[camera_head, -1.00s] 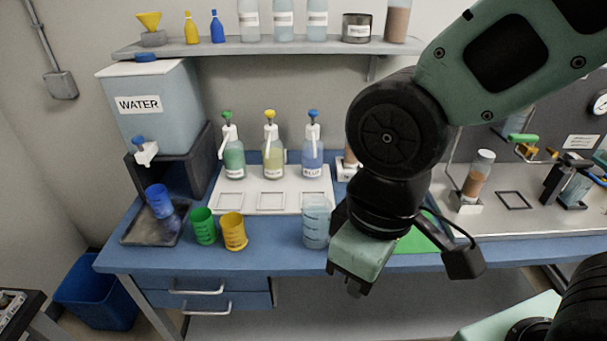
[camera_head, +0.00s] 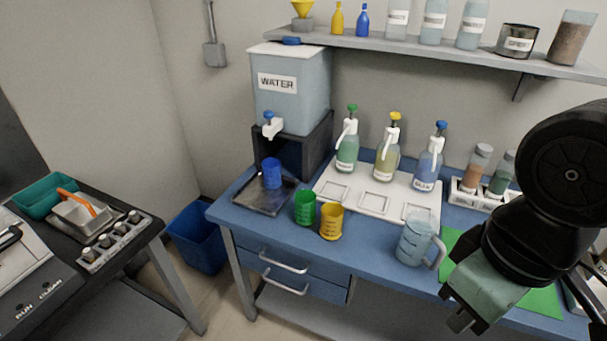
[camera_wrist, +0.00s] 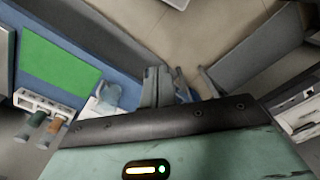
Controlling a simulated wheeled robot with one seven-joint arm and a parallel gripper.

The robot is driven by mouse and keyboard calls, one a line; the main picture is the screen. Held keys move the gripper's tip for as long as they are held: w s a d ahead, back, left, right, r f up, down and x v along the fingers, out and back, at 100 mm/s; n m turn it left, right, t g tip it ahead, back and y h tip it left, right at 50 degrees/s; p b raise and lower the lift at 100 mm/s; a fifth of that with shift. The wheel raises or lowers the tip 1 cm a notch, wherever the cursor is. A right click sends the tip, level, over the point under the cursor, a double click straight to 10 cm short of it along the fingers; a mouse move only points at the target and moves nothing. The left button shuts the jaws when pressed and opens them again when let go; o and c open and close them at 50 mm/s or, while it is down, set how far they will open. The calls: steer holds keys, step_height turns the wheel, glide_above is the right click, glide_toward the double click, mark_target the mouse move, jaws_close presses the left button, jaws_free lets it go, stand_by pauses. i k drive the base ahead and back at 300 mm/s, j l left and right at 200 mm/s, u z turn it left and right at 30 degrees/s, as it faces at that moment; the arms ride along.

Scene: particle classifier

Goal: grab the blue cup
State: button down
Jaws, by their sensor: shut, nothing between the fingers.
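The blue cup (camera_head: 272,174) stands upright on the dark tray (camera_head: 247,197), below the tap of the water dispenser (camera_head: 303,92). My gripper (camera_head: 463,321) is at the lower right in the head view, well to the right of the blue cup and near the bench's front edge. It is shut and empty. The green cup (camera_head: 305,208) and the yellow cup (camera_head: 331,222) stand close together on the bench, just right of the tray. The blue cup cannot be made out in the wrist view.
A clear jug (camera_head: 413,243) stands between the yellow cup and my gripper. A shelf (camera_head: 420,49) runs above. A blue bin (camera_head: 196,240) and a side table (camera_head: 120,270) are at the left.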

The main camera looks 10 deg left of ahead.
mark_target(272, 174)
steer(key=i+j+z, duration=0.1)
steer(key=j, duration=0.3)
steer(key=i+j, duration=0.2)
steer(key=j, duration=0.25)
steer(key=i+j+z, duration=0.15)
steer(key=j, duration=0.25)
steer(key=i+j+z, duration=0.1)
steer(key=j, duration=0.35)
steer(key=j+z, duration=0.1)
steer(key=j, duration=0.35)
steer(key=i, duration=0.05)
